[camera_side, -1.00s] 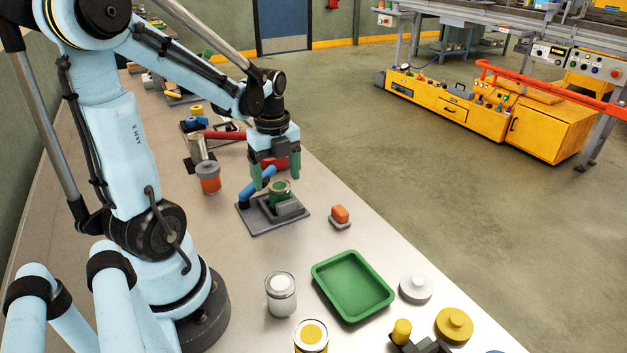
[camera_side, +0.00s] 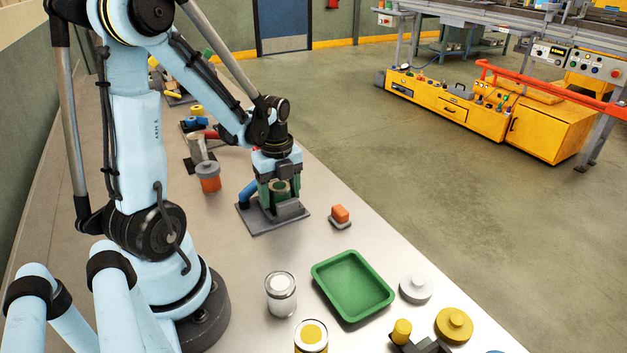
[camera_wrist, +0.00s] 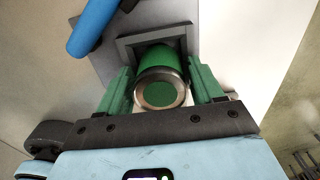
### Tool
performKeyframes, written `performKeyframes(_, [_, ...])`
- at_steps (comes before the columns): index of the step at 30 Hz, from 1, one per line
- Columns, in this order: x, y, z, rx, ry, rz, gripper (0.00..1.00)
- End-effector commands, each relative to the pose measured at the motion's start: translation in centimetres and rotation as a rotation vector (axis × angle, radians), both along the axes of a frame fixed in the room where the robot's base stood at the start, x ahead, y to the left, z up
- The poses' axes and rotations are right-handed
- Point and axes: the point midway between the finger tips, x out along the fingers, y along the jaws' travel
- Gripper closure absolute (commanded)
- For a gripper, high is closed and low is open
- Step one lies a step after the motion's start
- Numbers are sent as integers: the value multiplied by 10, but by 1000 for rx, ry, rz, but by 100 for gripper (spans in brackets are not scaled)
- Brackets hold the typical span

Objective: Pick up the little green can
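The little green can (camera_wrist: 161,66) has a silver rim and stands in a square grey holder (camera_wrist: 126,47) on a flat plate. In the side view the can (camera_side: 280,188) is partly hidden by my gripper (camera_side: 280,194), which is down around it. In the wrist view my green fingers (camera_wrist: 160,88) stand on both sides of the can. A gap shows between the can and the fingers, at least on the left, so they look open. The plate (camera_side: 262,225) lies on the metal bench.
An orange jar (camera_side: 208,178) stands behind left.

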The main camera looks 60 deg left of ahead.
Motion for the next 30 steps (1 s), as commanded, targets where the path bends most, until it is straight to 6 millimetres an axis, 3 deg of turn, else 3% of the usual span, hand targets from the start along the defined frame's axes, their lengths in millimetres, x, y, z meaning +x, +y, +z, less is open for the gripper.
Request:
performKeyframes(1, [0,0,0,0,0,0,42])
performKeyframes(9, [0,0,0,0,0,0,80])
performKeyframes(20, [0,0,4,0,0,0,80])
performKeyframes(30, [0,0,31,0,0,0,80])
